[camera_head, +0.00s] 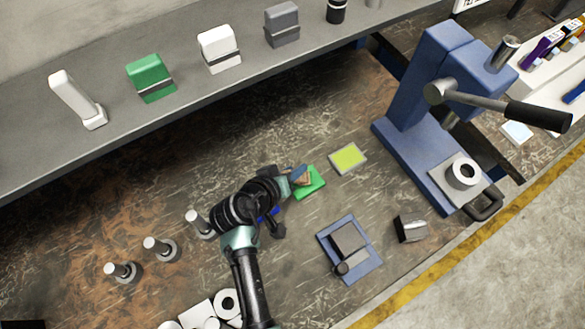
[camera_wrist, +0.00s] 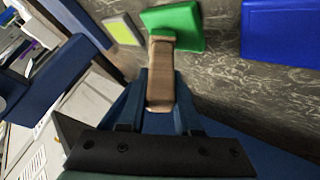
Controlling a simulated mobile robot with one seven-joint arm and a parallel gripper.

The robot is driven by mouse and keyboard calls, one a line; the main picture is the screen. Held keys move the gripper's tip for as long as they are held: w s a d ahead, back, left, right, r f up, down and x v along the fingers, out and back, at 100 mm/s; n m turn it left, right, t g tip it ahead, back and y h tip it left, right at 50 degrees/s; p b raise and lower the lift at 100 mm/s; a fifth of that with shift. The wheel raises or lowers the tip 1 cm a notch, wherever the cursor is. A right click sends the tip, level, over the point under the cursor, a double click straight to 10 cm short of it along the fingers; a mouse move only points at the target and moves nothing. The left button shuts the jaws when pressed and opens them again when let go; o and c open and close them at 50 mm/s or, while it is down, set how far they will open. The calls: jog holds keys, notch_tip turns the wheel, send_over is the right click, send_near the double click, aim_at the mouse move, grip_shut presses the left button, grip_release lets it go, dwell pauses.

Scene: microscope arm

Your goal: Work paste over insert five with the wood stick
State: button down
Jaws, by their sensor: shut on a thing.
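My gripper (camera_head: 288,180) is shut on the wood stick (camera_wrist: 160,75), a flat brown piece that points away from the jaws in the wrist view. In that view the stick's far end overlaps a green pad (camera_wrist: 186,30); I cannot tell whether it touches. In the head view the green pad (camera_head: 316,184) lies on the bench just right of my gripper, partly hidden by it. No paste can be made out. No number shows, so I cannot tell which thing is insert five.
A yellow-green pad (camera_head: 348,159) lies beyond the green one, and a blue pad (camera_wrist: 282,32) on its other side. A blue press (camera_head: 425,130) stands at right. A blue tray (camera_head: 363,268) and metal block (camera_head: 410,229) lie in front. Several metal posts (camera_head: 160,248) stand at left.

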jog(key=shift+r+p, duration=3.15)
jog(key=shift+r, duration=0.4)
jog(key=shift+f, duration=0.1)
jog(key=s+d+f+n+t+y+b, duration=0.1)
jog(key=s+d+n+y+b, duration=0.2)
jog(key=s, duration=0.5)
jog(key=n+y+b, duration=0.1)
jog(key=n, duration=0.1)
jog(key=shift+s+f+n+y, duration=0.3)
jog(key=shift+s+f, duration=0.05)
